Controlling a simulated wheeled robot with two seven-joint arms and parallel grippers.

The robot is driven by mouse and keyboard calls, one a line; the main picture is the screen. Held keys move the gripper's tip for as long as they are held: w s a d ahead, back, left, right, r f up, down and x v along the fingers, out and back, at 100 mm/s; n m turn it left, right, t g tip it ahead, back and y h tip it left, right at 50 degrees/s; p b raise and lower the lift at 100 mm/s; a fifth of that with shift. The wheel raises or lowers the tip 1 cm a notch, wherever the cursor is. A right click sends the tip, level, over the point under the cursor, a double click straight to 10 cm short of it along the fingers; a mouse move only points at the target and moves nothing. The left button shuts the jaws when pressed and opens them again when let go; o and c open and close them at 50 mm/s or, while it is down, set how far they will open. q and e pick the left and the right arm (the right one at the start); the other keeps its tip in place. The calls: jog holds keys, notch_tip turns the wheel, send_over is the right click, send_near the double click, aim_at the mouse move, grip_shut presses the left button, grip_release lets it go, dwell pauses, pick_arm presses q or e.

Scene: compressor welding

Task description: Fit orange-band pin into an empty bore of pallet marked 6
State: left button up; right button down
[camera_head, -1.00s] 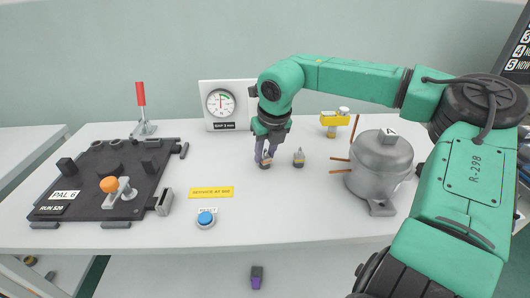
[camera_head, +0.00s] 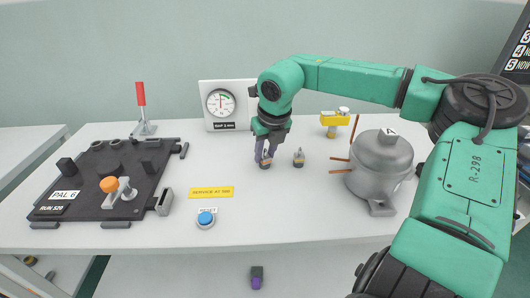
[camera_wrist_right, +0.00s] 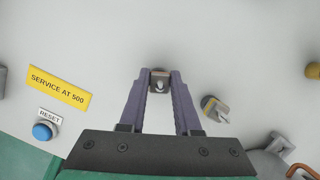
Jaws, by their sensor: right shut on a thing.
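The pallet marked PAL 6 (camera_head: 85,205) is a dark plate lying at the left of the table in the head view. In the right wrist view the pin (camera_wrist_right: 159,84) shows between the fingertips (camera_wrist_right: 160,75). Its band is mostly hidden and its colour is unclear. A second grey pin (camera_head: 299,158) with a yellowish band stands just right, apart from the gripper.
An orange-knobbed clamp (camera_head: 109,184) and dark blocks stand on the pallet. A red-handled clamp (camera_head: 141,100) and gauge (camera_head: 220,103) stand behind. The blue reset button (camera_head: 205,218) is in front. A grey compressor (camera_head: 381,160) with copper pipes stands right. The table between pallet and gripper is mostly clear.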

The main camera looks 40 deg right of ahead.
jog(key=shift+r, duration=0.1)
jog(key=shift+r+p, duration=1.45)
jog(key=shift+r, duration=0.75)
jog(key=shift+f, duration=0.1)
jog(key=c, duration=1.4)
grip_release()
grip_shut()
